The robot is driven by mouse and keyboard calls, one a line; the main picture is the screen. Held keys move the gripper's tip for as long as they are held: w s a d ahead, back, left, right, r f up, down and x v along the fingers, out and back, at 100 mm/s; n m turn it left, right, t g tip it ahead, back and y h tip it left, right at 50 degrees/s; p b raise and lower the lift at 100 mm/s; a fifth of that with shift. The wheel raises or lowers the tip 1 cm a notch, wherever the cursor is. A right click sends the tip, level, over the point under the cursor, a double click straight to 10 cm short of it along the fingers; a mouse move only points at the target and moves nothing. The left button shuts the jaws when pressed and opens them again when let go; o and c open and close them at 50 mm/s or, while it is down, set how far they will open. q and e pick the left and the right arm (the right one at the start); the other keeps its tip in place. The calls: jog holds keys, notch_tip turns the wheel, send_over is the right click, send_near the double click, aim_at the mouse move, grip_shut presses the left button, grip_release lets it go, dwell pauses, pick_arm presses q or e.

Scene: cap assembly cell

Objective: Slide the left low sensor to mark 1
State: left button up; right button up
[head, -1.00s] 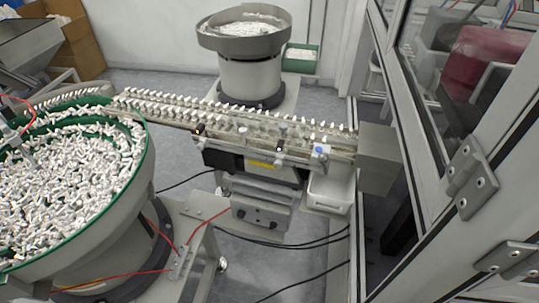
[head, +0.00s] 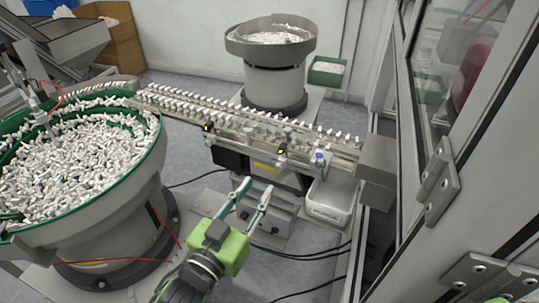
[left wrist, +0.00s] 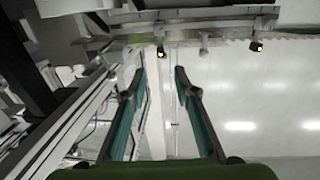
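Two small dark sensors with yellow faces sit low along the front of the feeder rail (head: 340,163). The left low sensor (head: 207,127) is near the rail's left part, and the other sensor (head: 281,151) is near its middle. In the left wrist view two such sensors show, one near the centre (left wrist: 160,52) and one to the right (left wrist: 257,47); I cannot tell which is which there. My left gripper (head: 257,187) is open and empty in front of and below the rail, apart from both sensors. Its two fingers also show in the left wrist view (left wrist: 159,74). Mark 1 is not readable.
A large green-rimmed bowl (head: 157,139) of white parts stands at left, and another bowl feeder (head: 274,75) stands behind the rail. A white bin (head: 328,210) sits under the rail's right end. A metal door frame (head: 455,150) closes off the right side.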

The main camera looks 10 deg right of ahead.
aim_at(281, 153)
pick_arm(q)
jog(key=p+x, duration=0.3)
jog(key=x, duration=1)
jog(key=shift+w+d+r, duration=0.15)
jog(key=shift+w+d, duration=0.05)
jog(key=shift+w, duration=0.1)
grip_shut()
